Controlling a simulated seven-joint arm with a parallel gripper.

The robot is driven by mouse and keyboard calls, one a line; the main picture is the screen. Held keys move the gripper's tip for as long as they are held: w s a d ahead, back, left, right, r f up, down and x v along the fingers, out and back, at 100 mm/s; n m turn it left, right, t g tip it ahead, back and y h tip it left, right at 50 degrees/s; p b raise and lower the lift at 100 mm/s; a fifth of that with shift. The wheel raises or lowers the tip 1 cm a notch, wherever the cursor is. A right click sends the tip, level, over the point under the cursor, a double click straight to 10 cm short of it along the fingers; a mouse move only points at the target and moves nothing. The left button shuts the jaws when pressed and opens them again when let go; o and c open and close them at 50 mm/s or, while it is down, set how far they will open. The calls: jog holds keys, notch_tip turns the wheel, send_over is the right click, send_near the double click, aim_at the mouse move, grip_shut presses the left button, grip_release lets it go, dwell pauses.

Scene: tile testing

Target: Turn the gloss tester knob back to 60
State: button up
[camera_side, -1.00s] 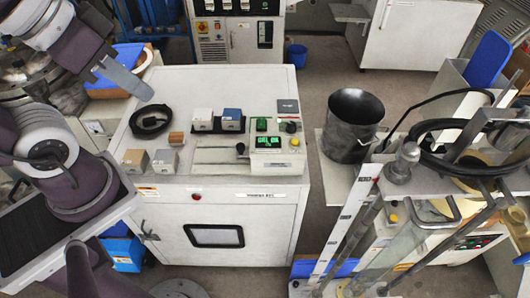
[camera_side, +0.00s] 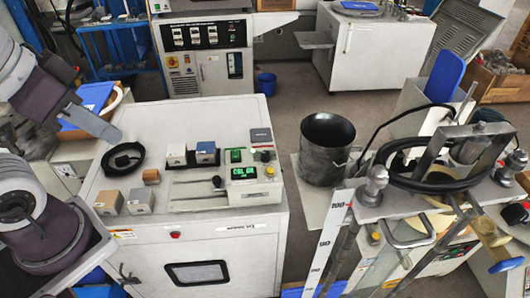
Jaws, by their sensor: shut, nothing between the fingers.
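The tester (camera_side: 240,190) is a pale unit with a lit green display (camera_side: 237,184), on top of the white cabinet (camera_side: 215,223). The display's characters are too small to read surely. A small black knob (camera_side: 217,183) stands at its left, by a slotted track. A yellow button (camera_side: 270,171) sits on its right. I cannot tell which part is the gloss knob or its setting. My gripper (camera_side: 112,134) is shut and empty, at upper left over the cabinet's left edge, above the black cable coil and well away from the tester.
A black cable coil (camera_side: 123,158) lies at the cabinet's back left. Small blocks, white (camera_side: 176,154), blue-topped (camera_side: 206,152), tan (camera_side: 108,202) and grey (camera_side: 140,200), stand on the top. A dark metal pot (camera_side: 327,148) stands right of the cabinet. The cabinet's front strip is mostly clear.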

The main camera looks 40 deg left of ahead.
jog(key=o, duration=0.4)
jog(key=shift+w+r, duration=0.15)
jog(key=shift+w, duration=0.15)
jog(key=shift+c, duration=0.2)
jog(key=o, duration=0.6)
jog(key=w+n, duration=0.1)
jog(key=w, duration=0.1)
jog(key=w+r+n+g, duration=0.1)
jog(key=w, duration=0.2)
jog(key=w+n, duration=0.1)
jog(key=w, duration=0.1)
jog(key=shift+w+d+r+h, duration=0.3)
jog(key=shift+r, duration=0.05)
jog(key=n+g, duration=0.4)
jog(key=n, duration=0.6)
send_over(265, 153)
notch_tip(265, 153, down, 20)
jog(key=shift+n+g, duration=0.3)
notch_tip(265, 153, down, 9)
jog(key=shift+r, duration=0.1)
jog(key=shift+f, duration=0.45)
